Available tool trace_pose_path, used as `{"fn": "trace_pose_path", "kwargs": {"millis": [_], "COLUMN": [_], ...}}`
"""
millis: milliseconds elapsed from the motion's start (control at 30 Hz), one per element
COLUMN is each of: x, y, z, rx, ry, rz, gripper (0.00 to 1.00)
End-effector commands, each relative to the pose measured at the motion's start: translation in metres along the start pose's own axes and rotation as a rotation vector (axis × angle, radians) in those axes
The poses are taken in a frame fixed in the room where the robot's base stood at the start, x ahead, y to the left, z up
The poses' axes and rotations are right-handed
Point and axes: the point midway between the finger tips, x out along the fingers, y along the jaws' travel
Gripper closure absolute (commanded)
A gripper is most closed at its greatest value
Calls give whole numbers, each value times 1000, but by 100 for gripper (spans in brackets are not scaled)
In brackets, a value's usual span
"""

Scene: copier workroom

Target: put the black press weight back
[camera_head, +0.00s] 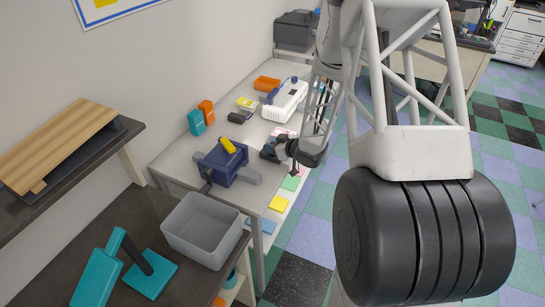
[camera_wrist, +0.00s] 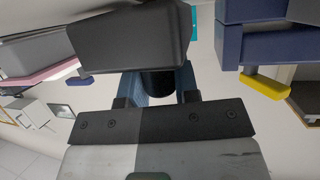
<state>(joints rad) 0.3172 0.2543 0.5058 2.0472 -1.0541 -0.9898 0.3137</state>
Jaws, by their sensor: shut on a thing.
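My gripper (camera_head: 280,149) is shut on the black press weight (camera_head: 268,154) and holds it near the front edge of the pale table. In the wrist view, the weight (camera_wrist: 130,38) shows as a dark block beyond the fingers, with a black round part (camera_wrist: 158,82) between the two bluish fingers (camera_wrist: 158,88). A blue press (camera_head: 222,168) with a yellow handle (camera_head: 227,146) stands on the table just left of the gripper. It also shows at the upper right of the wrist view (camera_wrist: 265,45). I cannot tell whether the weight touches the table.
A grey open bin (camera_head: 205,250) and a teal tool (camera_head: 150,275) stand on the dark counter in front. Teal and orange boxes (camera_head: 195,122), a white machine (camera_head: 285,101) and an orange tray (camera_head: 266,83) are farther back. Coloured pads lie on a lower shelf (camera_head: 262,216).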

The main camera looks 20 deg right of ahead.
Motion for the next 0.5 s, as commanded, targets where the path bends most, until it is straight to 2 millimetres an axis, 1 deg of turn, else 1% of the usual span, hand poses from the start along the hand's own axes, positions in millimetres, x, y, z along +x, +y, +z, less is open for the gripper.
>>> {"fn": "trace_pose_path", "kwargs": {"millis": [233, 267, 433, 500], "x": [1, 1, 1, 1], "y": [0, 0, 0, 0], "z": [2, 2, 2, 3], "rx": [-1, -1, 0, 0], "ry": [1, 1, 1, 1], "rz": [0, 0, 0, 0], "gripper": [100, 68, 42, 41]}}
